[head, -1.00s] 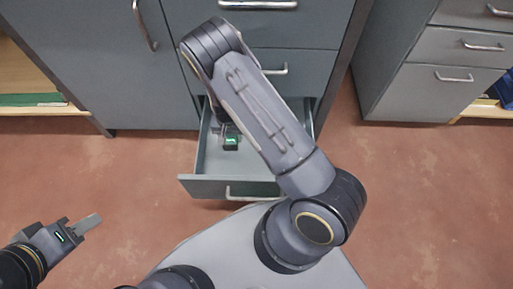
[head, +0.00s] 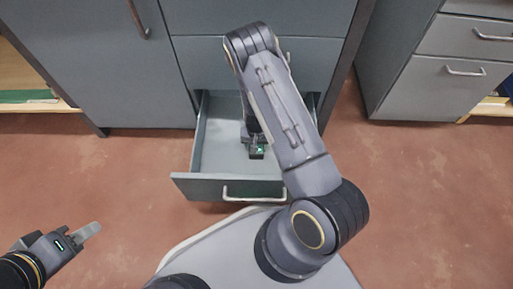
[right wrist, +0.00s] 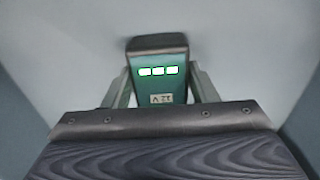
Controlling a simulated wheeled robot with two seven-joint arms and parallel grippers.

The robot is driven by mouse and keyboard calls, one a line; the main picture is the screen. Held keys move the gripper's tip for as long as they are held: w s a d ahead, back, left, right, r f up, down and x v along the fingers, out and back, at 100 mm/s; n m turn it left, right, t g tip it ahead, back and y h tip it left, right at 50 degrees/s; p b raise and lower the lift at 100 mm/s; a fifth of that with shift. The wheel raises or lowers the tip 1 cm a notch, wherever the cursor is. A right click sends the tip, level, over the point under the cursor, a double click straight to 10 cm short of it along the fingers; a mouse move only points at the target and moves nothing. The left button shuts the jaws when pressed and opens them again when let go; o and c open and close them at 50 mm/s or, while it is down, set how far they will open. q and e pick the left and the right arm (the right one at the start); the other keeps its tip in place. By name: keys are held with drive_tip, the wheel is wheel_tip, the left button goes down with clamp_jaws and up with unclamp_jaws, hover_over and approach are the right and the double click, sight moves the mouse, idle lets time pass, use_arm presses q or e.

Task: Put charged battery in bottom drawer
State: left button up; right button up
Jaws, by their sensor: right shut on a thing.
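The bottom drawer (head: 222,187) is pulled open from the grey cabinet. The battery (right wrist: 158,82), a dark block with a lit face of several green-white bars, is held between the fingers of my right gripper (right wrist: 160,92). In the head view the battery (head: 258,152) shows small with its green light, inside the drawer's outline near the middle. My right arm reaches down over the drawer and hides part of its right side. I cannot tell whether the battery touches the drawer floor. My left gripper (head: 90,231) is over the floor at lower left, empty; its finger gap does not show.
Closed drawers (head: 205,62) sit above the open one, with a cabinet door (head: 95,60) to the left. Another grey drawer unit (head: 420,85) stands at the right. The red floor (head: 130,175) is clear on both sides of the open drawer.

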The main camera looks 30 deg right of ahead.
drive_tip(key=shift+r, duration=0.15)
drive_tip(key=o, duration=1.2)
